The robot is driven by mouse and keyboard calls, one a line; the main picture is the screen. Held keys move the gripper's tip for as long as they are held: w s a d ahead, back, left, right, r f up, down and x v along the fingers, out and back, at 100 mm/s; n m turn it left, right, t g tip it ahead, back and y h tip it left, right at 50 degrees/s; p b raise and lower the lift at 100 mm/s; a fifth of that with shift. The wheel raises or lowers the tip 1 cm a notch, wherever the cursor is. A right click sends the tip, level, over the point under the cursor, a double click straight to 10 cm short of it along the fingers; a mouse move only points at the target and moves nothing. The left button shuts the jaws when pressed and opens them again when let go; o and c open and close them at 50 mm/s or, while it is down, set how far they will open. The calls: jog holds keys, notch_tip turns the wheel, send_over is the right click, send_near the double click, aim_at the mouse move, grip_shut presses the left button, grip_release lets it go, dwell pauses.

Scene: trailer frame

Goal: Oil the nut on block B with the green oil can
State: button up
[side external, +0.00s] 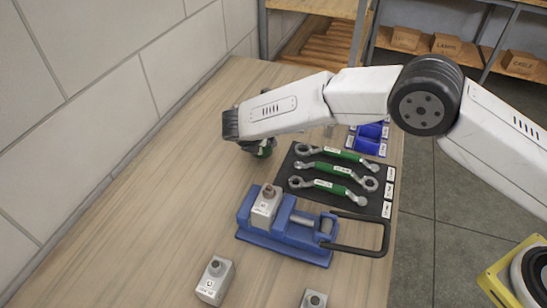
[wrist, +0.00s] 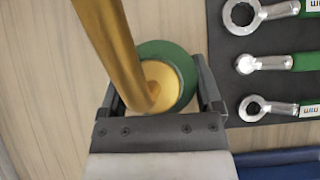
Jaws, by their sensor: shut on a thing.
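The green oil can (wrist: 181,50) shows from above in the wrist view, with a brass-coloured spout (wrist: 112,45) rising towards the camera. My gripper (wrist: 163,85) is shut around the can's body. In the side external view only a little of the green can (side external: 265,151) shows below my wrist, near the table's far part. A grey block (side external: 265,207) with a reddish-brown nut (side external: 269,191) on top sits in the blue vise (side external: 283,243). Two more grey blocks stand in front, one at left (side external: 214,281) and one at the bottom edge (side external: 313,300). Their letters are too small to read.
Several green-handled wrenches (side external: 331,169) lie on a dark mat (side external: 300,152) right of my gripper. The vise's black handle (side external: 386,238) sticks out to the right. The left side of the wooden table (side external: 150,215) is clear, beside a wall.

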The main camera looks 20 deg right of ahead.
jog(key=shift+r, duration=1.85)
jog(key=shift+w+a+r, duration=0.1)
jog(key=shift+r, duration=0.55)
notch_tip(320, 180, up, 9)
jog(key=shift+r, duration=0.15)
jog(key=s+a+m+g, duration=0.2)
jog(key=s+a+m, duration=0.1)
jog(key=s+a, duration=0.65)
jog(key=s+a+m+g, duration=0.2)
jog(key=s+a, duration=0.4)
jog(key=s, duration=0.7)
jog(key=f, duration=0.5)
jog(key=shift+w+d+f, duration=0.3)
jog(key=shift+w, duration=0.05)
jog(key=shift+a+f+y, duration=0.1)
jog(key=shift+f+y, duration=0.05)
jog(key=shift+y, duration=0.25)
